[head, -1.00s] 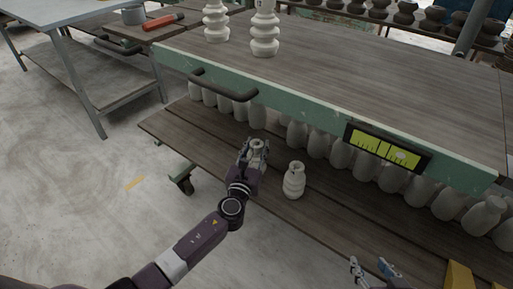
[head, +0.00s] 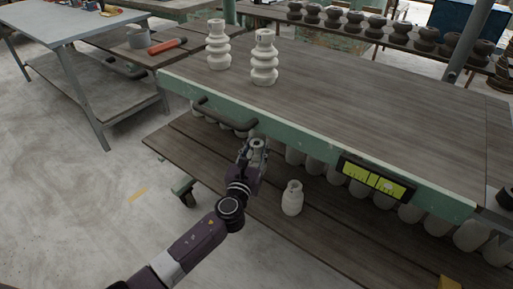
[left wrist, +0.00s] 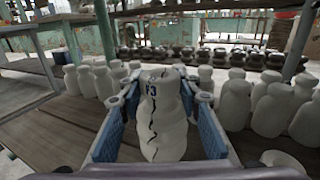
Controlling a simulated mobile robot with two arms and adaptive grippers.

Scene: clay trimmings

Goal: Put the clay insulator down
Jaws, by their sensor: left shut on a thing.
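My left gripper (head: 257,148) is shut on a pale clay insulator (left wrist: 162,122), which is upright between the blue finger pads in the left wrist view. The insulator has a dark marking near its top and a dark jagged line down its side. In the head view only its top (head: 258,143) shows clearly, in front of the cart's green edge near the handle; my gripper hides the rest. Two ribbed clay insulators stand on the cart top (head: 380,110), one left (head: 218,46) and one right (head: 264,60). My right gripper is not in view.
A single clay piece (head: 292,199) stands on the lower shelf (head: 335,250), right of my gripper. Rows of pale pieces stand further under the top. A dark handle (head: 228,115) and a yellow-green panel (head: 374,180) are on the front edge. Much of the cart top is bare.

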